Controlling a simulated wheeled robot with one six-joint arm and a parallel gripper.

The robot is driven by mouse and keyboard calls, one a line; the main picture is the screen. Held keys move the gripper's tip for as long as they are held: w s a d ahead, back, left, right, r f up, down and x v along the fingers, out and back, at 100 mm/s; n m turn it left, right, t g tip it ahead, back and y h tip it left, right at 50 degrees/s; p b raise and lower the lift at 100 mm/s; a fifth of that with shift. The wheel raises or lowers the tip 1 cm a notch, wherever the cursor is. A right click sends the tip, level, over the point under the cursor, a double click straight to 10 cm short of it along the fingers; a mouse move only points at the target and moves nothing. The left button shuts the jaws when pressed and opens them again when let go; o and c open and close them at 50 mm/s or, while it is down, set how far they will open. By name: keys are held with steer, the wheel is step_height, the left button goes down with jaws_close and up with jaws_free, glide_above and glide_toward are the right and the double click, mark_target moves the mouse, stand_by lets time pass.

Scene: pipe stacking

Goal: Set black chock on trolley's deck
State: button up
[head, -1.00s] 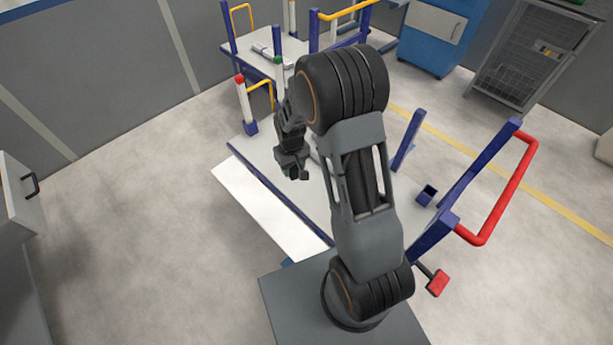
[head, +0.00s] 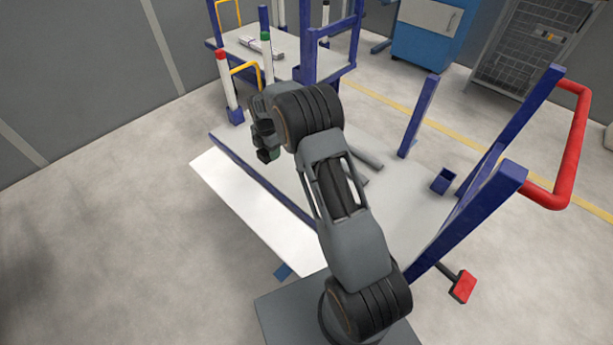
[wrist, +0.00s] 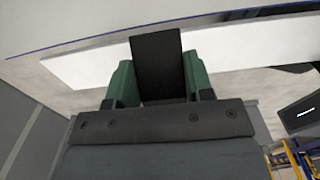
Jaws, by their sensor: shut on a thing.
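My gripper (wrist: 158,85) is shut on the black chock (wrist: 158,52), which stands between its two green fingers in the wrist view. In the head view my gripper (head: 268,153) hangs over the left side of the trolley, near its blue deck edge. The chock is too small and dark there to tell apart from the gripper. The trolley's light grey deck (head: 410,200) lies beneath my arm, which hides part of it. In the wrist view the deck (wrist: 90,18) shows past a thin blue edge, beyond the chock. I see a gap between chock and deck.
Grey pipes (head: 367,158) lie on the deck, partly behind my arm. Blue posts (head: 418,115) and a red handle (head: 568,160) rise at right. A red-topped white post (head: 226,80) and a green-topped one (head: 267,58) stand at the far end. A white panel (head: 250,210) runs along the left side.

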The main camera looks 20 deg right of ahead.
steer(key=d+f, duration=0.2)
steer(key=d, duration=0.1)
steer(key=s+d+f+b, duration=0.1)
steer(key=d+f, duration=0.1)
steer(key=d, duration=0.1)
steer(key=s+d+f+b, duration=0.1)
steer(key=d+f, duration=0.1)
steer(key=d, duration=0.1)
steer(key=shift+s+d+f, duration=0.15)
steer(key=shift+d+f, duration=0.05)
steer(key=shift+d, duration=0.15)
steer(key=shift+s+d+f+b, duration=0.15)
steer(key=shift+d+f+b, duration=0.2)
steer(key=shift+d+f, duration=0.45)
steer(key=shift+f, duration=0.1)
steer(key=f+b, duration=0.1)
steer(key=d+f+b, duration=0.1)
steer(key=f, duration=0.1)
steer(key=shift+s+f, duration=0.2)
steer(key=shift+f, duration=0.4)
